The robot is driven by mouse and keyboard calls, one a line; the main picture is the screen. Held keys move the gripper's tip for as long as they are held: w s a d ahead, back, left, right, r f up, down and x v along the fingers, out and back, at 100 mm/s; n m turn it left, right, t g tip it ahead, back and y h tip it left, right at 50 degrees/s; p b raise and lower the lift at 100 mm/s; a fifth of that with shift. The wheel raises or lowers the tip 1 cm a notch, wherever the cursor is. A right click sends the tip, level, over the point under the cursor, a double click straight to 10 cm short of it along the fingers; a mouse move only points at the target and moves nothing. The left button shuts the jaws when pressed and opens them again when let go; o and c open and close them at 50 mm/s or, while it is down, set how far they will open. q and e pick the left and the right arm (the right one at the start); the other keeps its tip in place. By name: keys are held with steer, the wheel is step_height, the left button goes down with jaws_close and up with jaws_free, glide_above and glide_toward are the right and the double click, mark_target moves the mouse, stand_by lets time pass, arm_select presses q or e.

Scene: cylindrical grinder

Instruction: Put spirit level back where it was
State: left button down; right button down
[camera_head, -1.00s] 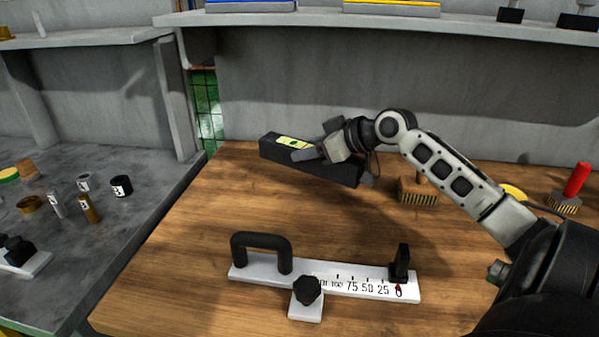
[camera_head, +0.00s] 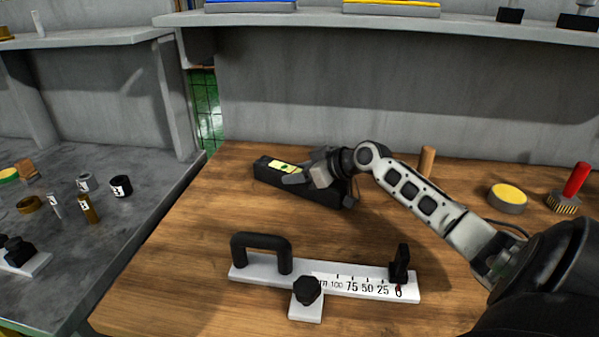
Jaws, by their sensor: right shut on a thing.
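The spirit level is a long black bar (camera_head: 267,172) with a yellow-green vial window on top. It is at the back left of the wooden table (camera_head: 200,240), slanting from upper left to lower right. My right gripper (camera_head: 297,178) is shut on the level near its middle, and its fingers hide part of the bar. The level looks to be at or very near the tabletop; I cannot tell whether it touches. My left gripper is not in view.
A white measuring fixture (camera_head: 325,284) with a black handle and knob lies at the front. A yellow-topped round tin (camera_head: 507,198), a red-handled brush (camera_head: 573,187) and a wooden handle (camera_head: 427,161) stand at the right. A grey bench (camera_head: 110,235) with small parts is at left.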

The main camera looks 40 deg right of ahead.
steer(key=c, duration=1.1)
jaws_free()
steer(key=shift+c, duration=0.2)
steer(key=o, duration=0.4)
steer(key=shift+s, duration=0.15)
step_height(320, 180, up, 6)
glide_above(341, 186)
steer(key=shift+f, duration=0.1)
